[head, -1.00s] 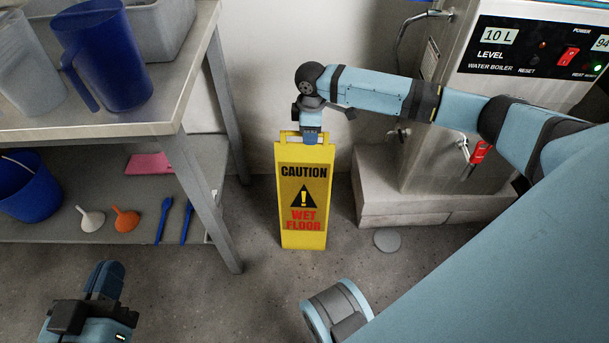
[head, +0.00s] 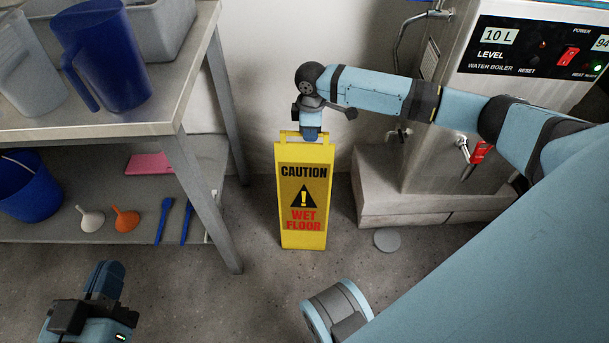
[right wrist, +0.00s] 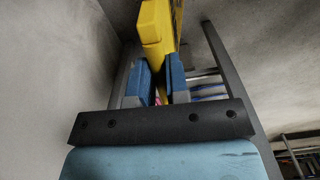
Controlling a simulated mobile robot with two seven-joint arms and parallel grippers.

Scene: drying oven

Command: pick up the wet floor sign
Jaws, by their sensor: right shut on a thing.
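The yellow wet floor sign (head: 304,240) stands upright near the wall, between the steel table and the water boiler. It reads CAUTION WET FLOOR around a black warning triangle. My right gripper (head: 310,136) is at the sign's top, shut on its handle bar. In the right wrist view the sign (right wrist: 156,25) runs between the two blue fingers (right wrist: 160,82). Whether the sign's foot touches the floor is hard to tell. My left gripper (head: 101,280) hangs at the lower left, far from the sign; its fingertips are unclear.
The steel table (head: 165,118) with a blue jug (head: 108,60) stands left; its lower shelf holds a blue bucket (head: 28,185), funnels and a pink cloth. The water boiler (head: 440,130) on its plinth (head: 400,205) stands right. Floor in front of the sign is clear.

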